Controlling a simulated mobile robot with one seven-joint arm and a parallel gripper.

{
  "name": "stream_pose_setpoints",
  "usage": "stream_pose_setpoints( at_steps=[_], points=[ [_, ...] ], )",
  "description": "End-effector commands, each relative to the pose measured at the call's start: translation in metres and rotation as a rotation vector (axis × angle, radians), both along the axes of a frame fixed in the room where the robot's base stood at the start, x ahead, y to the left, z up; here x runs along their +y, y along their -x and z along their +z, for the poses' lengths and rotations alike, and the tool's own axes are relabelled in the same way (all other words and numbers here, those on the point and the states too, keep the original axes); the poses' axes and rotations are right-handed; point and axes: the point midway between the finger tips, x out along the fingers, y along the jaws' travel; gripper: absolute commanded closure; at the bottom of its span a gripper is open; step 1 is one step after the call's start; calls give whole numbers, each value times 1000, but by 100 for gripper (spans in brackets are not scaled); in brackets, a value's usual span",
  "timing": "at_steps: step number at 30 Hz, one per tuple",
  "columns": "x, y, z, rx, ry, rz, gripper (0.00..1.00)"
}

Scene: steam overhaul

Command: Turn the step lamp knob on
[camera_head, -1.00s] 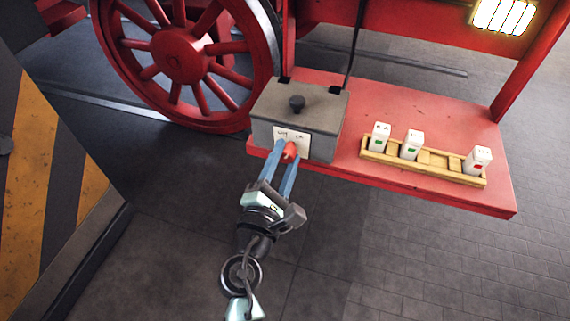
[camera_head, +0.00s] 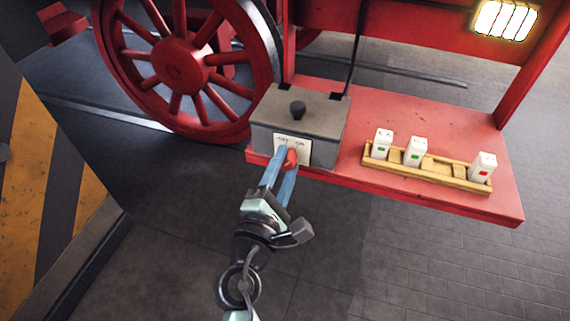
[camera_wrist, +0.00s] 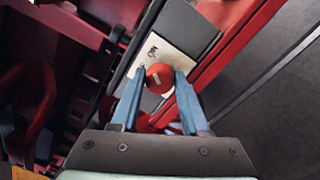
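The red step lamp knob (camera_head: 291,158) sits on the front of a grey box, on a white label plate (camera_head: 303,146) with two dark words too small to read surely. My gripper (camera_head: 283,163) reaches up to it from below, with one blue finger on each side. The wrist view also shows the knob (camera_wrist: 159,77) between my two fingertips (camera_wrist: 160,82), which look to be touching its sides. The fingers hide part of the knob and plate in the head view. The lamp (camera_head: 505,19) at the top right glows bright white.
The grey box (camera_head: 325,112) with a black top knob stands on the red step (camera_head: 500,200). A wooden rack (camera_head: 443,174) with several white blocks lies to its right. A spoked red wheel (camera_head: 180,68) is behind left. A yellow-striped panel (camera_head: 25,180) stands at left. Floor in front is clear.

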Motion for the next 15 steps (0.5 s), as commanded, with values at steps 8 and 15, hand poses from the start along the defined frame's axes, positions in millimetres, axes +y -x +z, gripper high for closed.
stream_pose_setpoints(
  at_steps=[8,15],
  points=[
    [0,0,0,1,2,0,28],
    [2,5,-1,0,2,0,28]
  ],
)
